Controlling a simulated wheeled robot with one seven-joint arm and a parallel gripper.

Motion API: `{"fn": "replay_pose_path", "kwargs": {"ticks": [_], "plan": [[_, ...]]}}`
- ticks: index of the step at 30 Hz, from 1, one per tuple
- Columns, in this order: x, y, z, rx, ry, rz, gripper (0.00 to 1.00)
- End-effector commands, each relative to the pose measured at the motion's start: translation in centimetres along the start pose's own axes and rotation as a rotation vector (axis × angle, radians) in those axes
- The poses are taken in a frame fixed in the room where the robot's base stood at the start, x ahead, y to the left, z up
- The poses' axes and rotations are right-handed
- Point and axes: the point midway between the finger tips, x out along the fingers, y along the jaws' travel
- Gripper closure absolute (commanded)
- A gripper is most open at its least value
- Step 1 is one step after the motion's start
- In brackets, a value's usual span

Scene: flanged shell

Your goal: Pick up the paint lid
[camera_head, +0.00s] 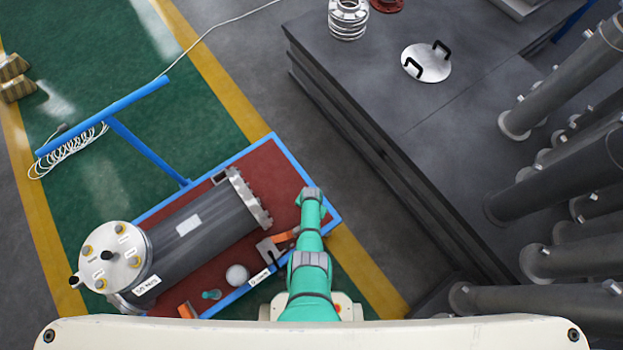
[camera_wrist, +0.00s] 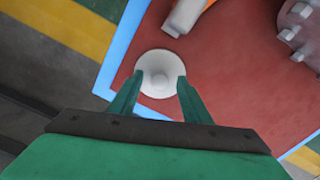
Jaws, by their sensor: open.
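The paint lid, seemingly the round white disc (camera_wrist: 160,62) with a raised middle, lies on the dark red bed of the blue-framed cart, near a corner, in the wrist view. My gripper (camera_wrist: 159,78) is open. Its two green fingers point at the disc, with their tips over its left and right sides in the picture. I cannot tell how far above it they are or whether they touch. In the head view my arm covers that corner of the cart, so the disc and the fingers do not show there.
The cart (camera_head: 281,150) carries a grey flanged shell (camera_head: 205,232), orange-handled tools (camera_head: 283,238) and a white ball-like object (camera_head: 237,275). A dark platform (camera_head: 360,75) on the right bears a metal disc (camera_head: 428,64) with two black handles. Grey pipes (camera_head: 575,155) stand at far right.

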Motion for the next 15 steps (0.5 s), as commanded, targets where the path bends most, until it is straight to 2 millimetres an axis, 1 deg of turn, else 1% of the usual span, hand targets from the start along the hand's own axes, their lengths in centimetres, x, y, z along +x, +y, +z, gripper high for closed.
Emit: {"fn": "replay_pose_path", "kwargs": {"ticks": [9, 10, 11, 12, 15], "plan": [[0.21, 0.09, 0.00, 0.002, 0.000, 0.000, 0.56], [0.21, 0.09, 0.00, 0.002, 0.000, 0.000, 0.61], [0.21, 0.09, 0.00, 0.002, 0.000, 0.000, 0.68], [0.21, 0.10, -0.01, 0.002, 0.000, 0.000, 0.78], [0.20, 0.11, -0.01, 0.003, 0.000, 0.000, 1.00]]}}
